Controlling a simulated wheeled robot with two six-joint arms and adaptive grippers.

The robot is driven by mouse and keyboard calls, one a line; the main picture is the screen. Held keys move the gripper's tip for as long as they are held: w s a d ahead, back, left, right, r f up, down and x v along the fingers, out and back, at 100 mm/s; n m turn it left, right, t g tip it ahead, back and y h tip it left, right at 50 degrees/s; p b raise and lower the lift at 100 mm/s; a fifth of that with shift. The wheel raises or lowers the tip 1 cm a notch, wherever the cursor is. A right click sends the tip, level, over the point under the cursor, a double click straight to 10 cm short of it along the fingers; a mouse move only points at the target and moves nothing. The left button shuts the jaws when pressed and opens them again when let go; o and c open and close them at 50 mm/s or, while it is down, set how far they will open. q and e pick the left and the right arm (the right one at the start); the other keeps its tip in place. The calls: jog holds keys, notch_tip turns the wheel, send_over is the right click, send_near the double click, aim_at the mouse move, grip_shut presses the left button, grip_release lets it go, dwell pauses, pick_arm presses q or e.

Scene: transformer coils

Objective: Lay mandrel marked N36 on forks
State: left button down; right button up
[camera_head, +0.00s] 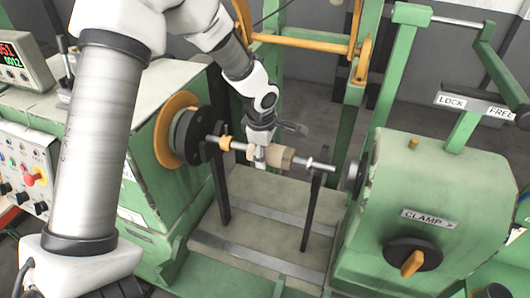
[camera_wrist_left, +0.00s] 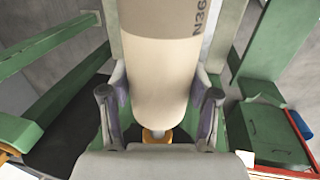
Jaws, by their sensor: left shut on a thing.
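The mandrel marked N36 (camera_head: 284,158) has a tan body, a grey metal shaft and a yellow collar (camera_head: 225,143) near its left end. My left gripper (camera_head: 260,160) is shut on its tan body from above. In the left wrist view the tan body (camera_wrist_left: 160,75) lies between both fingers, with the N36 mark at the top. The mandrel is about level over two dark upright forks, the left fork (camera_head: 220,185) and the right fork (camera_head: 312,210). Its shaft crosses near both fork tops; I cannot tell whether it touches them. My right gripper is out of view.
A headstock with an orange-rimmed faceplate (camera_head: 170,128) stands left of the mandrel. A green tailstock (camera_head: 425,190) with a CLAMP knob stands right. A green bed with metal rails (camera_head: 260,257) lies below. A yellow bar (camera_head: 300,42) crosses behind.

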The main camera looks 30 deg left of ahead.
pick_arm(q)
jog(key=shift+s+f, duration=0.1)
jog(key=shift+c, duration=1)
grip_release()
notch_tip(320, 180, up, 12)
jog(key=s, duration=0.2)
jog(key=shift+d, duration=0.3)
jog(key=shift+s+f, duration=0.1)
jog(key=shift+f, duration=0.1)
